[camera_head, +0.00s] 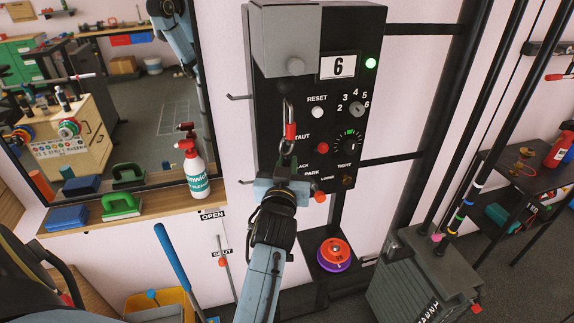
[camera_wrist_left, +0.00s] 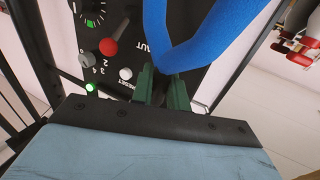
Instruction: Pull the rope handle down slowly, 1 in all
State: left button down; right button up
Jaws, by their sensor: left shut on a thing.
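My left gripper (camera_head: 286,178) is raised in front of the black control panel (camera_head: 262,120). In the left wrist view its green fingers (camera_wrist_left: 163,88) are shut on a thick blue loop, which I take to be the rope handle (camera_wrist_left: 186,48). The loop bends in a V at the fingertips, with both legs running away toward the picture's top. The panel's counter (camera_head: 343,66) reads 6, and a green lamp (camera_head: 371,63) is lit.
A wooden shelf (camera_head: 160,200) on the left holds a spray bottle (camera_head: 193,172) and blue and green blocks. A mirror hangs above it. Below the panel is a small stand with an orange and purple spool (camera_head: 336,252). A grey box (camera_head: 425,275) stands at right.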

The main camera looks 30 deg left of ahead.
pick_arm(q)
jog(key=shift+f, duration=0.25)
jog(key=c, duration=1.3)
grip_release()
jog(key=shift+r, duration=0.15)
